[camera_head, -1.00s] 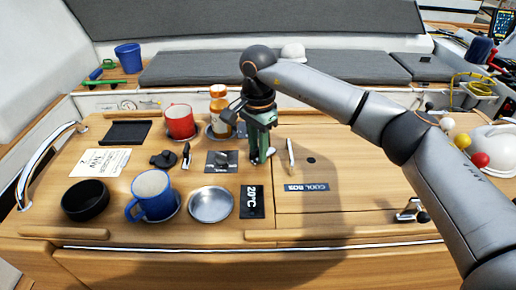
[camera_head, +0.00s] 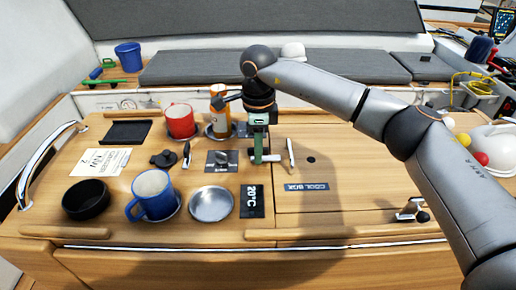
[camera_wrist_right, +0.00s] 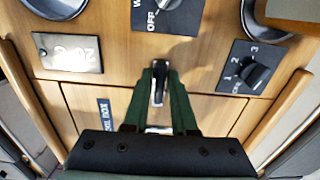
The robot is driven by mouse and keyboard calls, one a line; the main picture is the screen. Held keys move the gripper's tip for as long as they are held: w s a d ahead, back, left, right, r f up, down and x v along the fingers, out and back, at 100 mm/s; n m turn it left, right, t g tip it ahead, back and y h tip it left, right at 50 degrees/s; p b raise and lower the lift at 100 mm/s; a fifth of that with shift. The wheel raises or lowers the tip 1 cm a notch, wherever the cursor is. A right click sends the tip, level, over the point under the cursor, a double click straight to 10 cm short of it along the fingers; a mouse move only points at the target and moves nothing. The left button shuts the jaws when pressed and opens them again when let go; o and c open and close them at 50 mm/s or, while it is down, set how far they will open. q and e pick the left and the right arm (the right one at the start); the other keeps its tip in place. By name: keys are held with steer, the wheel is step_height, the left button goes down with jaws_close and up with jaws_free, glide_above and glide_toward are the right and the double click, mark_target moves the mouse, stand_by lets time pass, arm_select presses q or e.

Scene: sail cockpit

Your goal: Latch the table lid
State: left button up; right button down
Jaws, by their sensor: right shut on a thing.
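The table lid (camera_head: 345,190) is the wooden panel with the COOL BOX label, lying flat in the tabletop. My right gripper (camera_head: 263,156) points down at the lid's left edge. It is shut on a small silver and black latch lever (camera_wrist_right: 158,90), which shows between its green fingers in the right wrist view (camera_wrist_right: 160,75). In the head view the fingers partly hide the latch, and a silver part of it lies sideways at the tips. Whether the latch is engaged cannot be told. My left gripper is not in view.
Left of the gripper are a knob panel (camera_head: 222,160), a metal dish (camera_head: 211,204), a blue mug (camera_head: 153,195), a red mug (camera_head: 180,121) and an orange bottle (camera_head: 220,114). A thin upright handle (camera_head: 291,155) stands close to the gripper's right. Most of the lid is clear.

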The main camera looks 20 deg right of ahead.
stand_by(0.5)
steer(key=c, duration=0.8)
jaws_free()
steer(key=shift+c, duration=0.2)
step_height(320, 180, up, 13)
steer(key=shift+f, duration=0.2)
